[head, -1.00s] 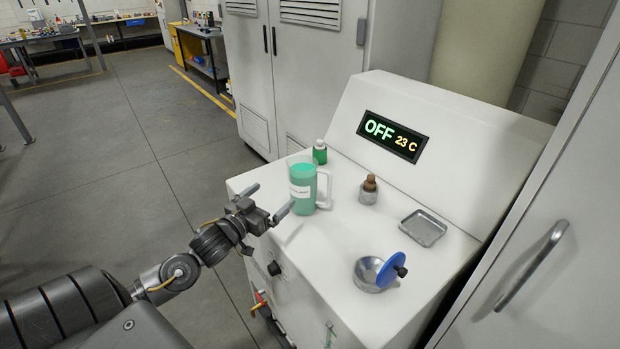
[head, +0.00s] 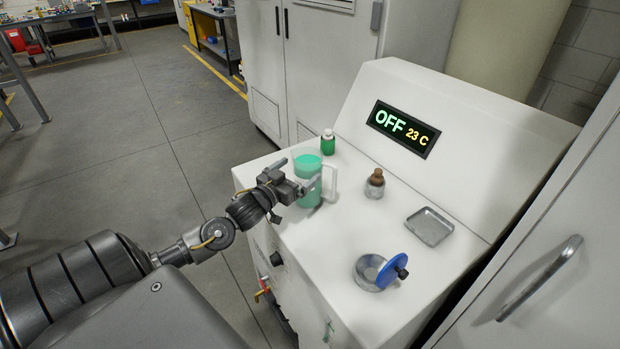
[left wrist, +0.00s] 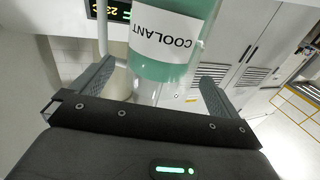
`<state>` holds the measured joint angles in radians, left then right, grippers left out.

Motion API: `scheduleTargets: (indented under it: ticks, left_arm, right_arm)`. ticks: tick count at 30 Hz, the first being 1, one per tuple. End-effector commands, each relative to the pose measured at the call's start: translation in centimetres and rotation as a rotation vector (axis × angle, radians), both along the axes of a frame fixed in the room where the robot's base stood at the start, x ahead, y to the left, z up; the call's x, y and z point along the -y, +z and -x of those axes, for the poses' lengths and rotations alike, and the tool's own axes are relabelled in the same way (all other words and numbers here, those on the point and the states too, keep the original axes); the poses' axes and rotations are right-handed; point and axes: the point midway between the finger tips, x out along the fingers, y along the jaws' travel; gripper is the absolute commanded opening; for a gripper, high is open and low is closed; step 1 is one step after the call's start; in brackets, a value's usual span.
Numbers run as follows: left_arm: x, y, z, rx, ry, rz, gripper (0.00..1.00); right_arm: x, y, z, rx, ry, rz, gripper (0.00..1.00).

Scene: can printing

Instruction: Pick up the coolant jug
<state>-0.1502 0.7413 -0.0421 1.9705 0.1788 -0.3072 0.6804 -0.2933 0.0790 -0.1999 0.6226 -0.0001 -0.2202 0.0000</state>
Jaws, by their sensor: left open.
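The coolant jug (head: 308,180) is a clear jug of green liquid with a white handle, upright on the white machine top near its left edge. In the left wrist view the jug (left wrist: 163,71) shows its white COOLANT label, upside down in the picture. My left gripper (head: 299,172) is open at the jug, with one finger on each side of it in the wrist view. I cannot tell whether the fingers touch it. The gripper hides part of the jug's front in the head view. My right gripper is not in view.
A green bottle (head: 328,143) stands behind the jug. A brown-capped bottle (head: 375,184), a metal tray (head: 429,227) and a round metal cup with a blue disc (head: 381,271) stand to the right. A display (head: 402,128) reads OFF 23 C. A cabinet door with a handle (head: 541,277) borders the right.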

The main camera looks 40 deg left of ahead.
Motion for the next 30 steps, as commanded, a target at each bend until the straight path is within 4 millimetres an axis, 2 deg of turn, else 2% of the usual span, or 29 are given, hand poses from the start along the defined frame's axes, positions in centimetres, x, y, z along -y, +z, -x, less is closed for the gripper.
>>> scheduleTargets:
  ticks: [5, 8, 12, 21, 30]
  left_arm:
    - [0.0, 0.3, -1.5, 0.000, 0.001, 0.001, 1.00]
    - [0.1, 0.2, -3.1, 0.000, 0.000, 0.001, 1.00]
    - [0.1, -0.1, -4.7, 0.000, -0.001, 0.001, 1.00]
    - [0.0, -0.4, -5.2, -0.001, -0.001, 0.000, 1.00]
    - [0.1, -0.4, -5.2, -0.001, -0.001, 0.000, 0.62]
  right_arm:
    - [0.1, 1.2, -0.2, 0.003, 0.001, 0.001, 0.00]
    - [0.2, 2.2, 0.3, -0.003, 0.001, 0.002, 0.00]
    - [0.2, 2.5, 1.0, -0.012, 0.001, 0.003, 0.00]
    - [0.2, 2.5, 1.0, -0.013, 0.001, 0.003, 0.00]
    - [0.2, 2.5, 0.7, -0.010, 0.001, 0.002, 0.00]
